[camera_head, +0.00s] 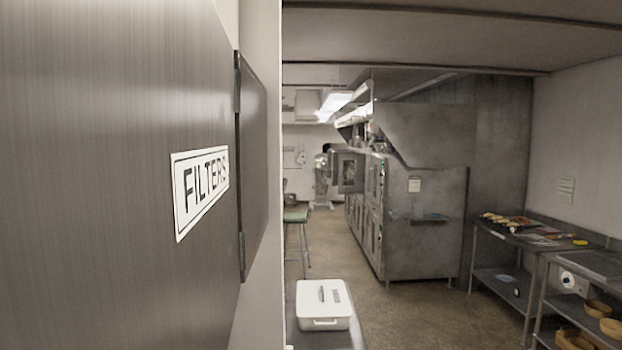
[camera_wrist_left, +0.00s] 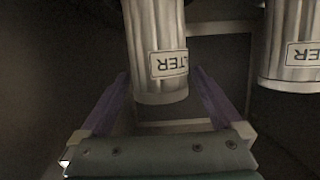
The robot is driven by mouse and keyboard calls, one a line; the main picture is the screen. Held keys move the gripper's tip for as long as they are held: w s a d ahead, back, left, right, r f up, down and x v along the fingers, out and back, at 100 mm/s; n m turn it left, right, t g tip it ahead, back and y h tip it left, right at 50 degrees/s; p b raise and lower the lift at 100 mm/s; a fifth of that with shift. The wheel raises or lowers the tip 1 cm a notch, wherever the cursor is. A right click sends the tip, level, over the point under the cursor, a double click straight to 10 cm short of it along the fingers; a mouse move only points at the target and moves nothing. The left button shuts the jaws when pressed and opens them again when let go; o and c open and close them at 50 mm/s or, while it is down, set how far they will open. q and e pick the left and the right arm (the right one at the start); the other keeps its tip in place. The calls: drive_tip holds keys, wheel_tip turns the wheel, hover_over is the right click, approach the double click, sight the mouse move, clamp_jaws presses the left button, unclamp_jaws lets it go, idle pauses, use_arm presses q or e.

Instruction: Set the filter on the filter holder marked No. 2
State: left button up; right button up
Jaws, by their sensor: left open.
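In the left wrist view a ribbed metal filter canister (camera_wrist_left: 155,25) with a white label partly reading "LTER" is at the centre top. My left gripper (camera_wrist_left: 160,78) is open, with one purple finger on each side of this canister's end. I cannot tell whether the fingers touch it. A second labelled filter canister (camera_wrist_left: 291,28) is at the right, outside the fingers. The head view shows a panel with a "FILTERS" sign (camera_head: 201,187) close at the left. Neither gripper shows there. No filter holder marked No. 2 is visible.
A dark hinged door (camera_head: 252,165) stands beside the sign panel. A white lidded box (camera_head: 323,305) sits on a bench below. Steel ovens (camera_head: 425,245) stand further back, and a steel table (camera_head: 500,237) with items is at the right. The floor (camera_head: 400,300) between is clear.

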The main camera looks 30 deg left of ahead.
use_arm(q)
drive_tip(key=shift+r, duration=0.25)
drive_tip(key=v, duration=1.2)
